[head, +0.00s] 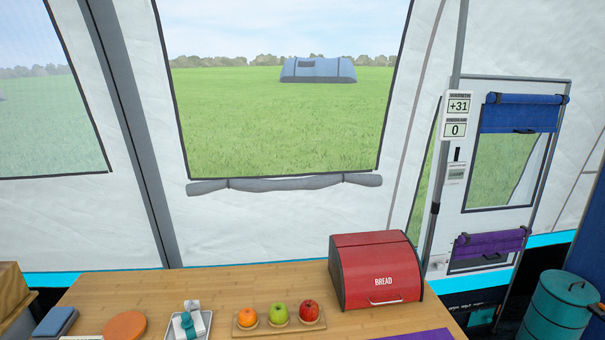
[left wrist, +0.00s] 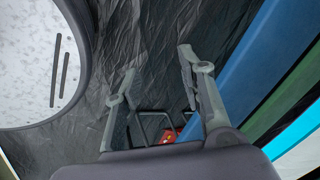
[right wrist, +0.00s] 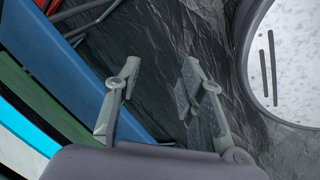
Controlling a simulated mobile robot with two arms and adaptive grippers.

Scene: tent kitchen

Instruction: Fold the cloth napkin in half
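No cloth napkin can be made out for certain. A flat purple piece (head: 418,335) lies on the wooden table at the bottom edge of the head view, mostly cut off; I cannot tell whether it is the napkin or a mat. My left gripper (left wrist: 157,65) is open and empty in the left wrist view, with dark ground fabric behind it. My right gripper (right wrist: 160,72) is open and empty in the right wrist view, also over dark fabric. Neither gripper shows in the head view, and neither wrist view shows the tabletop.
On the table (head: 165,290) are a red bread box (head: 375,272), a wooden holder (head: 278,326) with an orange and two apples, a small tray (head: 203,320), a round orange-brown disc (head: 125,326) and a blue item (head: 56,321). A teal bin (head: 556,305) stands at right.

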